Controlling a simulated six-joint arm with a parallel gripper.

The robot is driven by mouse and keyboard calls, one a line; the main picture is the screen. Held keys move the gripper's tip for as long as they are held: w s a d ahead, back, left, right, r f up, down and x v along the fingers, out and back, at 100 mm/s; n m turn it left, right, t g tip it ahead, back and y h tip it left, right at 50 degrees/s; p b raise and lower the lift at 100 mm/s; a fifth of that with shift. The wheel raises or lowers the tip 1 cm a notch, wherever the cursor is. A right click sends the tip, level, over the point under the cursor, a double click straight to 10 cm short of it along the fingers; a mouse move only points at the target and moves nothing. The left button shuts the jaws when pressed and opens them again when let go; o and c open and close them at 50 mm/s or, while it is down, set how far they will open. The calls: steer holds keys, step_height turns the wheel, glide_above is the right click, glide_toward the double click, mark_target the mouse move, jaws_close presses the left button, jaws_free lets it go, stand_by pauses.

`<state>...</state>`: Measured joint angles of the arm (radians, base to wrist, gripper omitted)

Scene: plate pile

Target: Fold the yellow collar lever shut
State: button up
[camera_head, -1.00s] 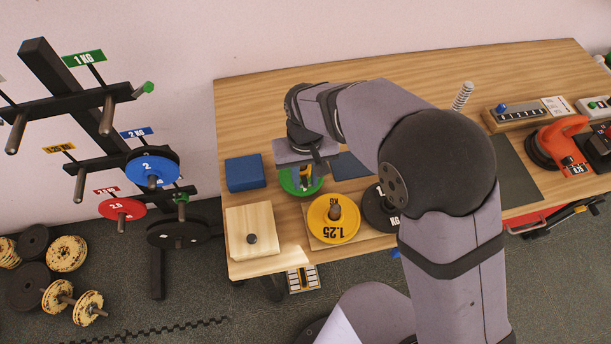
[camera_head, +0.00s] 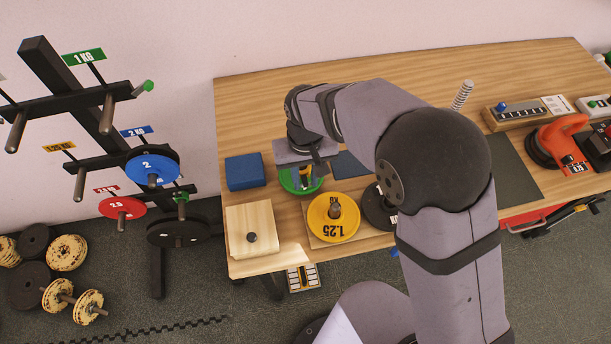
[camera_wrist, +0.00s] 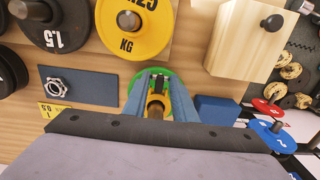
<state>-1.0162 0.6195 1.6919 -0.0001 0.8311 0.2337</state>
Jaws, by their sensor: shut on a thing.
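The yellow collar (camera_wrist: 156,98) shows between the two blue fingers of my gripper (camera_wrist: 160,90) in the wrist view. My gripper is shut on it, above the green plate (camera_wrist: 160,74). I cannot tell how far the lever is folded, because the fingers hide much of it. In the head view my gripper (camera_head: 302,178) points down over the green plate (camera_head: 287,184), and the collar is mostly hidden there.
Beside the green plate lie a yellow 1.25 plate (camera_head: 318,226) on a post, a black plate (camera_head: 374,208), a blue block (camera_head: 245,172) and a wooden block with a knob (camera_head: 240,220). A weight rack (camera_head: 105,95) stands at the left.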

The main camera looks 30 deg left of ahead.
steer(key=shift+w+a+f, duration=0.3)
steer(key=shift+w+f, duration=0.05)
steer(key=shift+f, duration=0.25)
stand_by(1.2)
steer(key=shift+w+a, duration=0.35)
steer(key=shift+a, duration=0.05)
stand_by(1.1)
steer(key=shift+w+p, duration=0.1)
steer(key=shift+p, duration=0.25)
steer(key=shift+c, duration=1.4)
steer(key=shift+a, duration=0.1)
steer(key=o, duration=0.8)
steer(key=shift+c, duration=0.2)
steer(key=shift+f, duration=0.15)
steer(key=shift+r+b, duration=1.15)
steer(key=shift+r, duration=2.55)
